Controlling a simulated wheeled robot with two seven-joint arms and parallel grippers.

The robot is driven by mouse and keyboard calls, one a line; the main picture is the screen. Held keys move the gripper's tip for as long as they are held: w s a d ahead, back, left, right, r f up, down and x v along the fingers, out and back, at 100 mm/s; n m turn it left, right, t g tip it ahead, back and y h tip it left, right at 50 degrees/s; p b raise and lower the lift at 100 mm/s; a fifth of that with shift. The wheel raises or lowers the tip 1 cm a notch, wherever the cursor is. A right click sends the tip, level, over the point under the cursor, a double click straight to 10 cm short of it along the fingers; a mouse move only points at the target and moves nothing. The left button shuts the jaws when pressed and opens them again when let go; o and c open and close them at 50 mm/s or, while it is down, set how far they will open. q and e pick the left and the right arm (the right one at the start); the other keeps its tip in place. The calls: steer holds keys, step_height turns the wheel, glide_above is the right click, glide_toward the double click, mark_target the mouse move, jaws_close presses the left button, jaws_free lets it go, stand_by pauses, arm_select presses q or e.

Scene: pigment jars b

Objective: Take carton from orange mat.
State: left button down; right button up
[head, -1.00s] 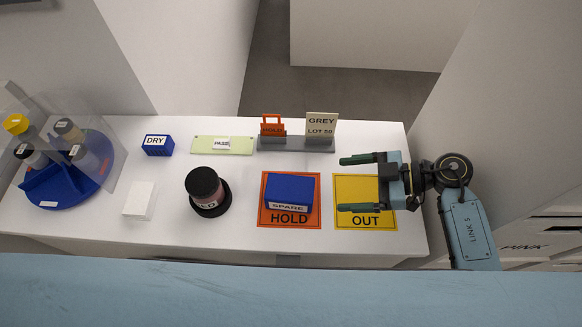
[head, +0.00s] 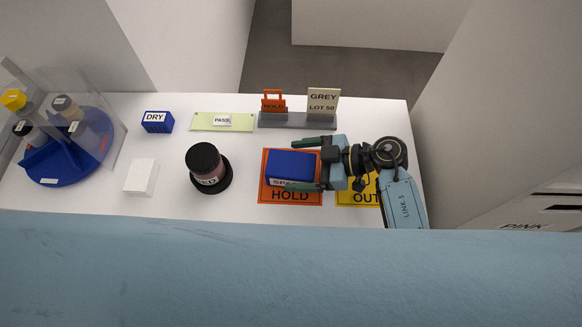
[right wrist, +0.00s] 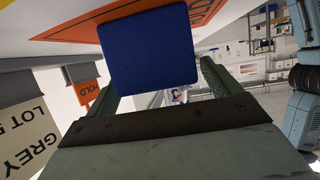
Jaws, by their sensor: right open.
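The carton (head: 291,164) is a blue box with a white label, partly covered by my gripper. It sits on the orange mat (head: 290,197) marked HOLD. My right gripper (head: 306,164) is open, with one green finger beyond the carton's far side and one along its near side. In the right wrist view the blue carton (right wrist: 150,50) lies ahead between the two green fingers (right wrist: 160,85). I cannot tell whether the fingers touch it. My left gripper is not in view.
The yellow OUT mat (head: 358,192) lies under my right arm. Behind stands a grey rack (head: 296,121) with an orange HOLD tag and a GREY LOT 50 card. A dark-lidded jar (head: 206,163) stands left of the orange mat. A white block (head: 141,177) lies further left.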

steer(key=c, duration=1.1)
